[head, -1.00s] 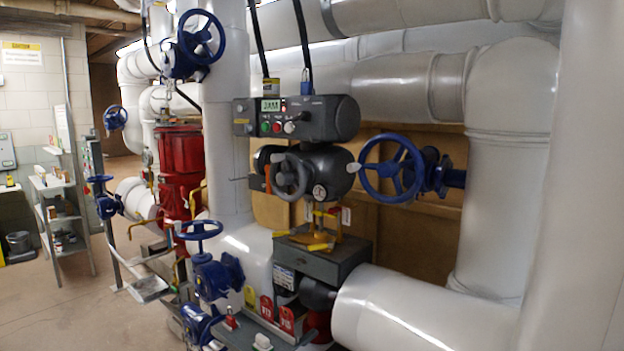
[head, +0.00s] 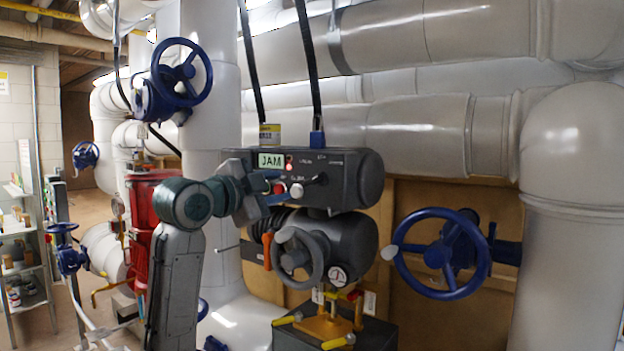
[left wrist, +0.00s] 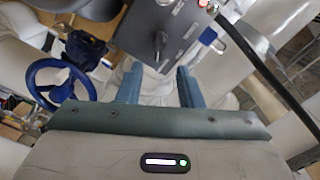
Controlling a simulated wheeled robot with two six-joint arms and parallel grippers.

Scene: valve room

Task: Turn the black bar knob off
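The control box (head: 345,180) is dark grey, with a lit display reading JAM, a small red light, a red button and a pale round knob. The black bar knob (left wrist: 160,42) shows on the box's face in the left wrist view, just beyond the fingertips. In the head view a dark bar (head: 317,180) beside the pale knob appears to be it. My left gripper (head: 284,188) is in front of the box's left part and covers some of its face. In the left wrist view its two blue fingers (left wrist: 158,72) are apart, with nothing between them. My right gripper is out of view.
Below the box is a grey actuator with a handwheel (head: 300,257) and a gauge. A blue handwheel (head: 440,253) stands to the right, another (head: 181,72) at the upper left. Black cables rise from the box top. Large white pipes surround it.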

